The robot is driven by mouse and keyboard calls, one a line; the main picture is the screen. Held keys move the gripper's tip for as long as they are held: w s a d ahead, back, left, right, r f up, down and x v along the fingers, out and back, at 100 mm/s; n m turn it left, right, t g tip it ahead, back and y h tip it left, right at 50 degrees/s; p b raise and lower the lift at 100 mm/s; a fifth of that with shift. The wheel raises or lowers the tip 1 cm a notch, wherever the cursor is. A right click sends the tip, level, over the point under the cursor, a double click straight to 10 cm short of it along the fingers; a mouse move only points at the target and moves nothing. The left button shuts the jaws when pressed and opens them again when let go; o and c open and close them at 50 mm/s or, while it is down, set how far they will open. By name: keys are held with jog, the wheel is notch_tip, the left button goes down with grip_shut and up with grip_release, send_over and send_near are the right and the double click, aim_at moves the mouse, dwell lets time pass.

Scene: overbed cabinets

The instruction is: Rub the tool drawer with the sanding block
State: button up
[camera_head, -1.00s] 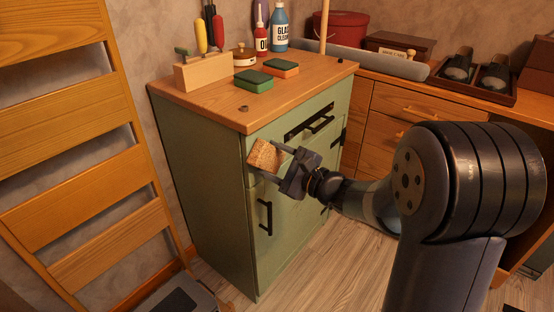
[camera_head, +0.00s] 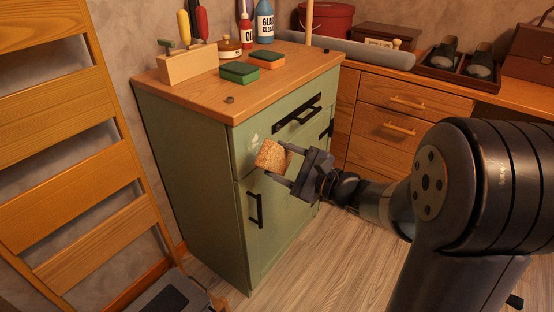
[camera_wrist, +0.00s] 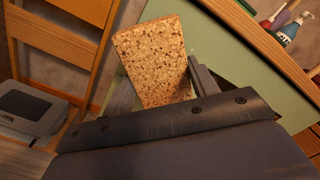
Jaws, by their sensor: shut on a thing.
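The sanding block (camera_head: 271,156), tan and speckled like cork, is held between the fingers of my gripper (camera_head: 284,163), which is shut on it. It also shows large in the wrist view (camera_wrist: 155,58). The tool drawer (camera_head: 285,128) is the green top drawer of the cabinet, with a black handle (camera_head: 298,115). The block is in front of the drawer's lower left part. I cannot tell whether it touches the front. A pale scuffed patch (camera_head: 253,141) shows on the drawer front just above left of the block.
Green (camera_head: 239,72) and orange-green (camera_head: 267,58) sponges, a wooden tool holder (camera_head: 187,65) and bottles stand on the cabinet top. A wooden ladder-like frame (camera_head: 70,130) stands at left. A wooden desk (camera_head: 410,103) is at right. Floor in front of the cabinet is clear.

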aim_at(260, 151)
jog(key=shift+v, duration=1.5)
jog(key=shift+b+x, duration=0.95)
jog(key=shift+x, duration=2.7)
jog(key=shift+x, duration=1)
jog(key=shift+w+d, duration=1.15)
jog(key=shift+w, duration=0.15)
jog(key=shift+w+d+b, duration=0.1)
jog(key=shift+w+b, duration=0.15)
jog(key=shift+b, duration=0.25)
